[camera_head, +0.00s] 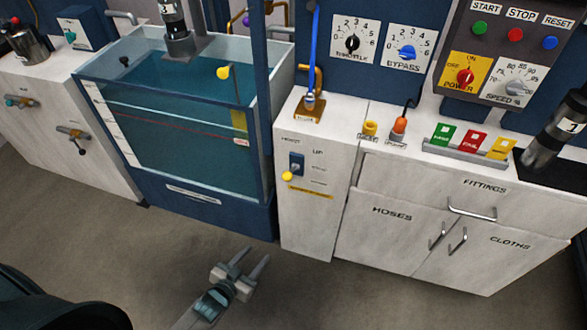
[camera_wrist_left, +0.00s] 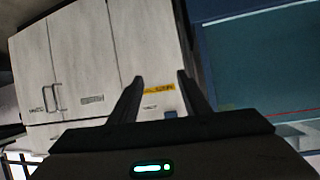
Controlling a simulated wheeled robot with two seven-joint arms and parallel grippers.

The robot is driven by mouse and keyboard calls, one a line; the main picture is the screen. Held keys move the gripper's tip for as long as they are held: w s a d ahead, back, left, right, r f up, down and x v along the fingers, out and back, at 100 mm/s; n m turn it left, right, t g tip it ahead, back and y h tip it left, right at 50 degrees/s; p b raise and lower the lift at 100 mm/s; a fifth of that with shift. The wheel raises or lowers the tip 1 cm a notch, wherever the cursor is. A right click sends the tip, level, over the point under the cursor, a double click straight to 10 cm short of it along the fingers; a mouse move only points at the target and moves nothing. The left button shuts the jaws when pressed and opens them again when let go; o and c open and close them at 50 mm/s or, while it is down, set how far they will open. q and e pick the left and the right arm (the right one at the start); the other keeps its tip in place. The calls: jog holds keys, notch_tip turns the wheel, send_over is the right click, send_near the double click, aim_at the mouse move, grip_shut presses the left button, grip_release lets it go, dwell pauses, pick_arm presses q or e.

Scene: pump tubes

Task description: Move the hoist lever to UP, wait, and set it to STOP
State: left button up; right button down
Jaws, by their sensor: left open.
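The hoist lever (camera_head: 287,177) has a yellow knob and sits on a dark blue switch plate (camera_head: 297,163) on the front of the narrow white cabinet. Its knob is at the lower left of the plate, below the UP label. The other position labels are too small to read. My left gripper (camera_head: 252,261) is open and empty, in front of and below the lever, apart from the cabinet. In the left wrist view its two fingers (camera_wrist_left: 160,80) point at the cabinet front with the yellow label strip (camera_wrist_left: 158,89); the lever is not clear there. My right gripper is not in view.
A water tank (camera_head: 170,130) on a blue base stands left of the cabinet. White cupboards (camera_head: 400,215) with protruding handles are to the right. A pump tube (camera_head: 558,130) leans in at the far right. The floor before the cabinet is clear.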

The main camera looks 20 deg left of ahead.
aim_at(294, 168)
pick_arm(q)
jog(key=w+r+t+h, duration=0.1)
jog(key=w+r+t, duration=0.1)
jog(key=r, duration=0.8)
jog(key=w+d+r+m+t+h, duration=0.1)
jog(key=w+r, duration=0.3)
jog(key=r, duration=0.6)
jog(key=shift+d+r+t+h, duration=0.2)
jog(key=shift+d+t+h, duration=0.15)
jog(key=shift+t, duration=0.35)
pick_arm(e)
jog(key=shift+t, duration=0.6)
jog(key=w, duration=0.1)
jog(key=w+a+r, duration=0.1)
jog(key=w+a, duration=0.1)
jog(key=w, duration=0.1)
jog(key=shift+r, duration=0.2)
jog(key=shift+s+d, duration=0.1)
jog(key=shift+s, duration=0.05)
pick_arm(q)
jog(key=shift+w, duration=0.15)
